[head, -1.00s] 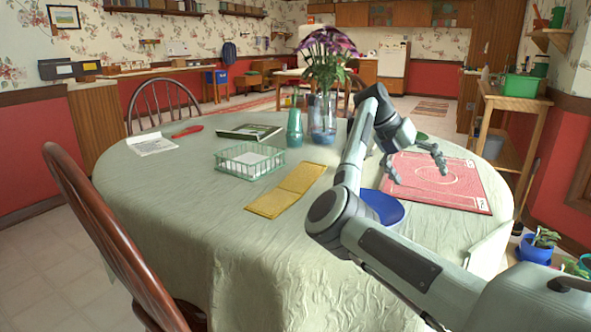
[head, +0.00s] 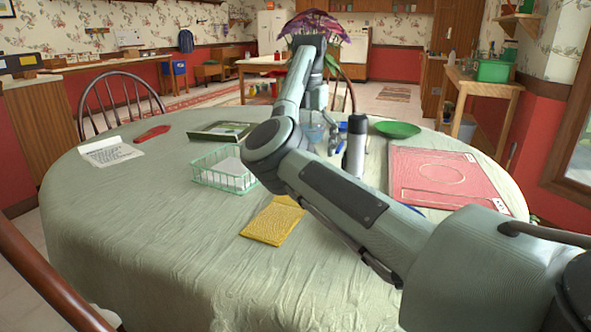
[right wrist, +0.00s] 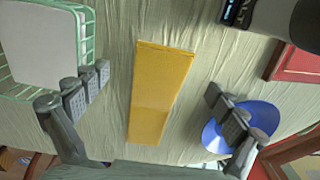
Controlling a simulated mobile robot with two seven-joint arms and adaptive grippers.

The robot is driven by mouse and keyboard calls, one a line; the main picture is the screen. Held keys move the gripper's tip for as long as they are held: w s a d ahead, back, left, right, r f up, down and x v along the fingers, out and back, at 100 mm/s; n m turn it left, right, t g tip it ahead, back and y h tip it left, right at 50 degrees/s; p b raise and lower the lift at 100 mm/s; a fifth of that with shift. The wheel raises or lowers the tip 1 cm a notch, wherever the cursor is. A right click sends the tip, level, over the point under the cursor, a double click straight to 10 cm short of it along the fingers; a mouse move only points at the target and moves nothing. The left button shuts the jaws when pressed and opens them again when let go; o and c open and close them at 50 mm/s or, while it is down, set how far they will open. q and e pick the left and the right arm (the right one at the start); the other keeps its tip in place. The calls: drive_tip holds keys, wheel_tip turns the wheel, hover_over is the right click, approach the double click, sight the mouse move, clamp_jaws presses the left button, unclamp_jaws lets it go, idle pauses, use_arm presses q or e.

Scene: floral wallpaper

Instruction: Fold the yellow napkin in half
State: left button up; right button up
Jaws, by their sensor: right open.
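The yellow napkin (head: 272,222) lies on the tablecloth near the table's middle; my right arm hides its far part in the head view. In the right wrist view the napkin (right wrist: 161,92) shows whole, as a long flat strip with a faint line across it. My right gripper (right wrist: 157,98) is open and empty above the table, with one finger on each side of the napkin in that view and apart from it. My left gripper is not in view.
A green wire basket (head: 222,181) with white contents stands left of the napkin. A blue plate (right wrist: 212,136) lies to its right. A silver bottle (head: 355,152), red mat (head: 440,172), green plate (head: 397,129) and flower vase stand farther right or back. The front-left tablecloth is clear.

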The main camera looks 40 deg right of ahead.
drive_tip(key=f, duration=0.7)
drive_tip(key=shift+s+f, duration=0.15)
drive_tip(key=shift+s, duration=0.15)
drive_tip(key=c, duration=0.8)
